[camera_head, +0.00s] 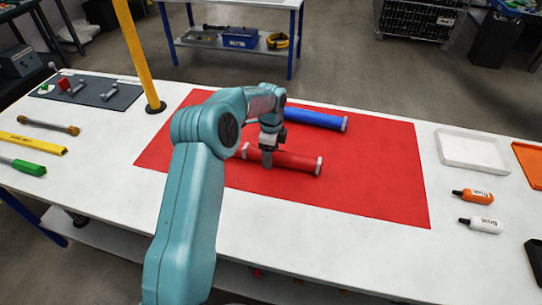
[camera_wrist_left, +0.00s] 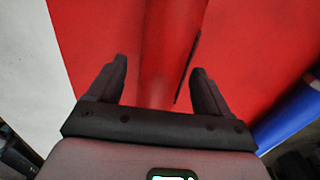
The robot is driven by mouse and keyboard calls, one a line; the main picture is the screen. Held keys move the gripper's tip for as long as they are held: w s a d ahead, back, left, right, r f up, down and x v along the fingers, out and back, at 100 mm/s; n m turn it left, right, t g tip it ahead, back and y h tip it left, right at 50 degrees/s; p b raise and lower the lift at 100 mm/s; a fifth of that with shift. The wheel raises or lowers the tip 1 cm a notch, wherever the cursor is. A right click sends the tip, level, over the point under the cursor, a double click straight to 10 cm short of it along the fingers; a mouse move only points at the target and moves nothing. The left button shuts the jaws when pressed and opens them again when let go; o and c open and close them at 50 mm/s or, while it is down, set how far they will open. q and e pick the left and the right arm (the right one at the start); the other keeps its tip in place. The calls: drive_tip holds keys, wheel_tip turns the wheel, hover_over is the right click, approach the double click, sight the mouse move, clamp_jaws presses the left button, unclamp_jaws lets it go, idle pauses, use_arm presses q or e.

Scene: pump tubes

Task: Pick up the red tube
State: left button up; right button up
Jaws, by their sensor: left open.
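The red tube (camera_head: 296,163) lies on a red mat (camera_head: 378,174) on the white table, with pale end caps. My left gripper (camera_head: 267,160) is over the tube's middle, pointing down, and partly hides it. In the left wrist view the gripper (camera_wrist_left: 158,80) is open, with the red tube (camera_wrist_left: 165,50) running between and beyond its two fingers. Whether the fingers touch the tube cannot be told. My right gripper is not in view.
A blue tube (camera_head: 318,119) lies on the mat behind the red one and shows in the left wrist view (camera_wrist_left: 290,118). A yellow post (camera_head: 138,55) stands at the back left. A white tray (camera_head: 472,151) and two small bottles are at the right.

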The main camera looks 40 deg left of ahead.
use_arm(q)
drive_tip(key=c, duration=1.3)
drive_tip(key=shift+w, duration=0.1)
drive_tip(key=shift+c, duration=0.4)
drive_tip(key=shift+r, duration=0.15)
